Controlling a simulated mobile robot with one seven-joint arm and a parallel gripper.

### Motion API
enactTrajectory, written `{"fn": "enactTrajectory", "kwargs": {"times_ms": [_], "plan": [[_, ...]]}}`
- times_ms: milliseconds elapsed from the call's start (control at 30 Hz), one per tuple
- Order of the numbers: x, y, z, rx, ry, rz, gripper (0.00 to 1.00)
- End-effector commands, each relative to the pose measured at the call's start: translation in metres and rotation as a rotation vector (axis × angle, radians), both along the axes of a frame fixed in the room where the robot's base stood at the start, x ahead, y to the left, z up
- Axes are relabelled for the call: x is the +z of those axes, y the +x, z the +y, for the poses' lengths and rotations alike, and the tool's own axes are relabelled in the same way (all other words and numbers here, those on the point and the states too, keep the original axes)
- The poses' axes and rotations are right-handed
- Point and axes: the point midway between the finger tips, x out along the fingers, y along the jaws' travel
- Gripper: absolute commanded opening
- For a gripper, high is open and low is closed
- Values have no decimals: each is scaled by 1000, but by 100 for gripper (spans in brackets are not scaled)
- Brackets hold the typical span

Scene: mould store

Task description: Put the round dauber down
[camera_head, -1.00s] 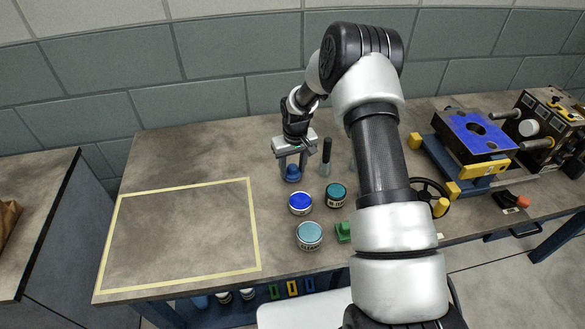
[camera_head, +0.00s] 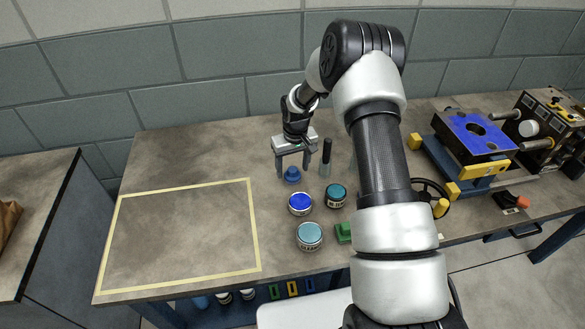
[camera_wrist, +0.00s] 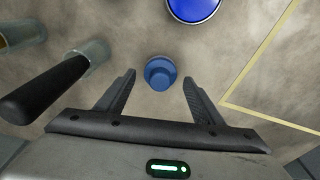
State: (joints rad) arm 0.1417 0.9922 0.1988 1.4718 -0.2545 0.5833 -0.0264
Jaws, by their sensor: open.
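The round dauber (camera_head: 292,175) is a small blue knob-topped piece standing on the bench. It also shows in the wrist view (camera_wrist: 160,73), upright and just beyond the fingertips. My gripper (camera_head: 293,170) is open above it, with one finger to each side. In the wrist view my gripper (camera_wrist: 158,78) has its fingers spread wide, with clear space between each finger and the dauber. Nothing is held.
A black-handled tool (camera_head: 326,152) stands close right of my gripper. An open blue tin (camera_head: 300,204), a teal tin (camera_head: 336,195) and a larger teal tin (camera_head: 310,236) stand nearer. The yellow-taped area (camera_head: 255,225) at left is empty. A blue-topped mould (camera_head: 475,133) is at right.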

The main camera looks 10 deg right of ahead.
Motion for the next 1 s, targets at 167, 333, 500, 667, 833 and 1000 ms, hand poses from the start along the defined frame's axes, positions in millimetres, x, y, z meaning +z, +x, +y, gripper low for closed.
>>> {"fn": "enactTrajectory", "kwargs": {"times_ms": [167, 333, 500, 667, 833, 1000], "plan": [[43, -3, -1, 0, 0, -7, 61], [78, -8, -2, 0, 0, -5, 61], [102, -11, -3, -1, 1, -3, 61], [118, -14, -3, 1, -3, -8, 61], [172, -31, -3, -6, -26, -44, 61], [249, -75, -5, -29, -56, -101, 61]]}}
